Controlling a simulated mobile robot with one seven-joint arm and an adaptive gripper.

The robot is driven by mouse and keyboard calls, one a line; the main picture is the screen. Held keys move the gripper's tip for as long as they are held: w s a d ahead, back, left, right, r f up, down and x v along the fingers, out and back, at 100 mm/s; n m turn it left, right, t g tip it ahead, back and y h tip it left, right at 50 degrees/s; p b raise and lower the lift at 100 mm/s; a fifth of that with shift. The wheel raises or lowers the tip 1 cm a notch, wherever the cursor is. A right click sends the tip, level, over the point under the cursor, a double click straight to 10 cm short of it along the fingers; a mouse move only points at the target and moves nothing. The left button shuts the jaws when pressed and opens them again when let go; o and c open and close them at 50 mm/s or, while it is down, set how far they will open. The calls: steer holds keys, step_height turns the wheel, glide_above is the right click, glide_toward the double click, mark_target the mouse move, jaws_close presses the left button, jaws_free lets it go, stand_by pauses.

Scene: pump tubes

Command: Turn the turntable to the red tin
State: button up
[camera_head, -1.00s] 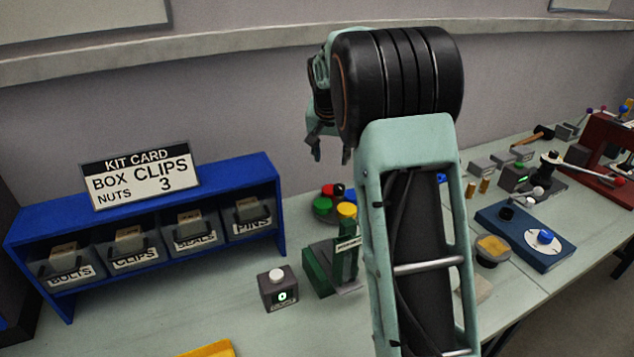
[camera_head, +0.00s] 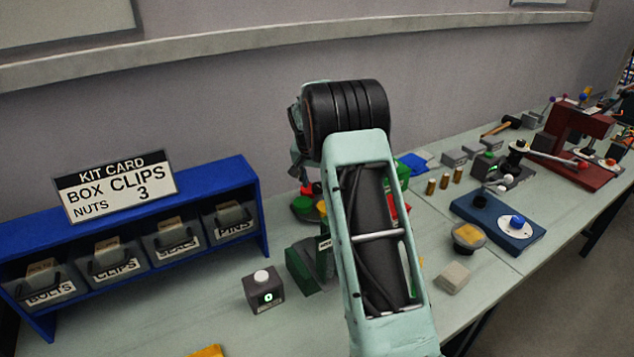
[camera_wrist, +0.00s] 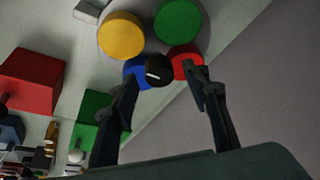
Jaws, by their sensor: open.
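The turntable (camera_wrist: 150,48) is a grey disc bearing a yellow tin (camera_wrist: 121,36), a green tin (camera_wrist: 180,21), a blue tin (camera_wrist: 137,73) and a red tin (camera_wrist: 187,62). A black knob (camera_wrist: 158,70) stands among them. My gripper (camera_wrist: 162,77) is open in the wrist view, one finger by the blue tin and the other overlapping the red tin's edge. The knob shows between the fingertips; contact cannot be told. In the head view, the green tin (camera_head: 303,205) and red tin (camera_head: 307,188) show below my wrist, and my arm hides part of the turntable.
A blue rack (camera_head: 150,200) of labelled bins with a kit card (camera_head: 115,185) stands left. A grey button box (camera_head: 264,291) and a dark green stand (camera_head: 300,268) are in front of the turntable. A red block (camera_wrist: 32,80) and green block (camera_wrist: 97,112) lie nearby.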

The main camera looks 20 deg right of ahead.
steer(key=shift+w+d+f, duration=0.1)
steer(key=shift+f, duration=0.2)
jaws_close()
